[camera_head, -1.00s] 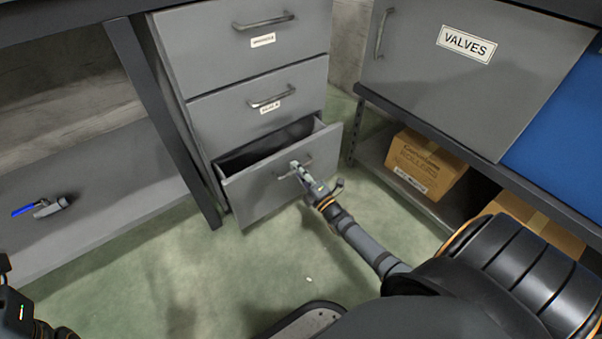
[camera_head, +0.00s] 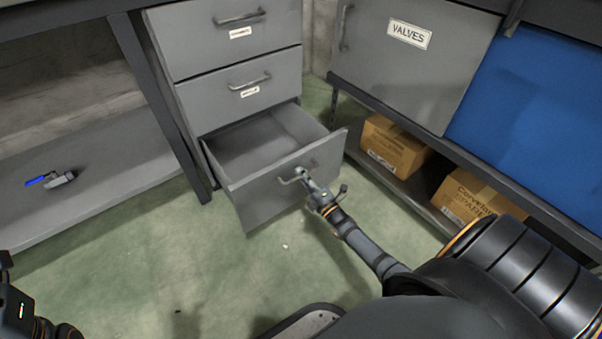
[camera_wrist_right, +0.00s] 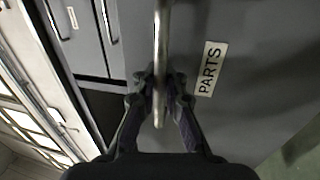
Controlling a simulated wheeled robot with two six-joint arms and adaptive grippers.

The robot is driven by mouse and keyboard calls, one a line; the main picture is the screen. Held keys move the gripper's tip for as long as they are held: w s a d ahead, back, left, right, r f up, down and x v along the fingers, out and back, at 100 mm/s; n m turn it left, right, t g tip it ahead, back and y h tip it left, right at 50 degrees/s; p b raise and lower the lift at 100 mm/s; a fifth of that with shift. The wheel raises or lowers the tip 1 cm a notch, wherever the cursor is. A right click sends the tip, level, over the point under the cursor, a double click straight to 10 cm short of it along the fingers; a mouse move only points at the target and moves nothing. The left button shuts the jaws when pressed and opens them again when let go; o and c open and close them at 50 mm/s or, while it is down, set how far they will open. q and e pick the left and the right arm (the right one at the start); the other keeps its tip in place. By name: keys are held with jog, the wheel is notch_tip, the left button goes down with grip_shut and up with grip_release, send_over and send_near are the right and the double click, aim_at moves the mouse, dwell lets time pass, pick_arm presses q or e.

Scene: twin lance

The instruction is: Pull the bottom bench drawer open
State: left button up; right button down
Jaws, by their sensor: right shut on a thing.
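The grey bottom bench drawer (camera_head: 272,195) is pulled well out below two shut drawers. Its inside shows and looks empty. My right gripper (camera_head: 303,176) is at the drawer's front, shut on its bar handle (camera_head: 290,180). In the right wrist view the gripper's two fingers (camera_wrist_right: 160,88) sit on either side of the metal handle (camera_wrist_right: 161,45). A "PARTS" label (camera_wrist_right: 209,69) is on the drawer front beside it. Of my left arm, only a dark part shows at the lower left edge in the head view; its gripper's fingers are not visible.
A blue-handled valve (camera_head: 50,179) lies on the low shelf at left. A grey "VALVES" door (camera_head: 410,60) and a blue panel (camera_head: 530,110) are at right. Cardboard boxes (camera_head: 394,146) sit on the shelf below. The green floor (camera_head: 190,250) before the drawer is mostly clear.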

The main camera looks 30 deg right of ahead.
jog(key=shift+f, duration=0.15)
jog(key=c, duration=1.4)
grip_release()
jog(key=shift+c, duration=0.2)
jog(key=v, duration=1.2)
